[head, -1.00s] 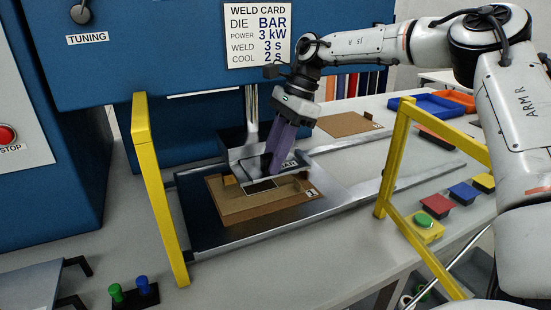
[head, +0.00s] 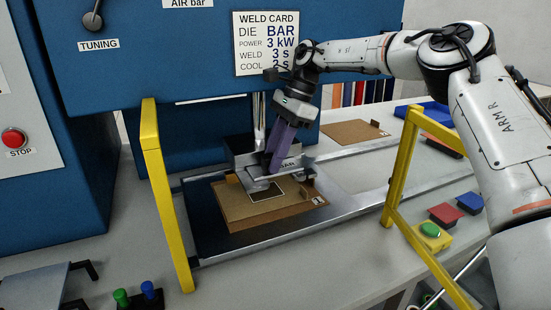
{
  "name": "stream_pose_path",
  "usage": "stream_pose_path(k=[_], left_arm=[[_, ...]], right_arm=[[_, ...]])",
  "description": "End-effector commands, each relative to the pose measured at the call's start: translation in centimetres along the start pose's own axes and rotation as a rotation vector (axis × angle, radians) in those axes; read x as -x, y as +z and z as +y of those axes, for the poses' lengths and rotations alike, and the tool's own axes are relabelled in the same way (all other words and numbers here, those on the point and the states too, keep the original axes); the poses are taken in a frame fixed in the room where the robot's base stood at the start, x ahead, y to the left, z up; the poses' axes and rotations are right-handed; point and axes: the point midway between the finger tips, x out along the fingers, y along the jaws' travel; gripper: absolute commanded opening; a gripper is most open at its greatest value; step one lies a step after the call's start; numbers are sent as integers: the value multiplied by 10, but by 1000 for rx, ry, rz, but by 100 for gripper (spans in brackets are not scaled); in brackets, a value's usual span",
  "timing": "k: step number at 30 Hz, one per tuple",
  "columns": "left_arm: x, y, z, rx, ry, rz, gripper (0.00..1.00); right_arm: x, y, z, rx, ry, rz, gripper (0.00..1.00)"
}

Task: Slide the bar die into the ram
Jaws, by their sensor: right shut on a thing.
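My right gripper (head: 270,165) comes down from above with its purple fingers shut on the bar die (head: 287,164), a grey metal piece with a label on it. The die is held over the brown board (head: 240,208) on the press bed, right beside the ram (head: 240,145), a dark block under a bright metal rod. The fingers hide part of the die and of the ram's front side. I cannot tell whether the die touches the ram. My left gripper is not in view.
Yellow guard posts stand left (head: 165,200) and right (head: 402,165) of the press bed. Metal rails (head: 350,202) run to the right. Another brown board (head: 355,132) lies behind. A green button (head: 430,230) and a weld card (head: 266,42) reading BAR are in view.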

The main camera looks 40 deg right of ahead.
Motion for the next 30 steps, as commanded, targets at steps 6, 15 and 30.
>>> stream_pose_path(k=[6, 15, 30], left_arm=[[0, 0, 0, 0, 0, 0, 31], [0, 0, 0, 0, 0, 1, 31], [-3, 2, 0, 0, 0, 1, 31]], right_arm=[[2, 2, -6, 3, -5, -3, 37], [1, 1, -6, 1, -6, -2, 45], [48, 1, -7, 0, -15, 0, 45]])
